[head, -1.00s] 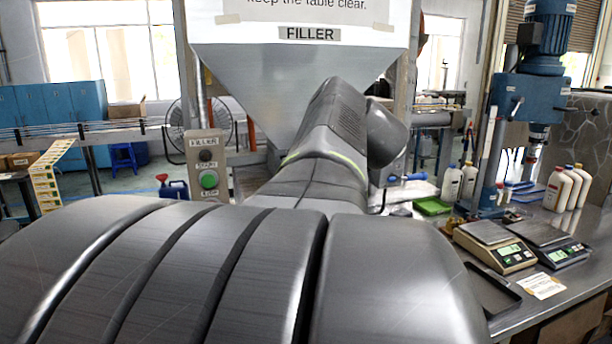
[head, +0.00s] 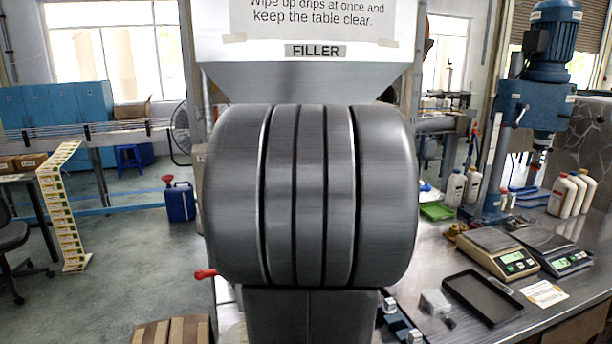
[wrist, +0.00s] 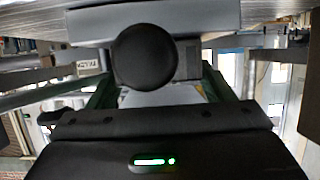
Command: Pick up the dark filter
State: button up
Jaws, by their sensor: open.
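In the wrist view a dark round thing (wrist: 144,57), seen end-on, looks like the dark filter, though I cannot be sure. It lies in front of my gripper (wrist: 156,88), whose dark, green-edged fingers stand apart on either side. I see no finger closed on it. Whether it touches a finger or what it rests on cannot be told. In the head view my arm hides the gripper, and no dark filter shows there.
The filler (head: 312,78) stands behind my arm. On the steel table (head: 440,265) at right are a black tray (head: 483,297), scales (head: 497,252) and white bottles (head: 562,193). A blue jerrycan (head: 180,203) stands on the floor at left.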

jog(key=shift+x, duration=0.85)
jog(key=c, duration=0.9)
jog(key=shift+r, duration=0.1)
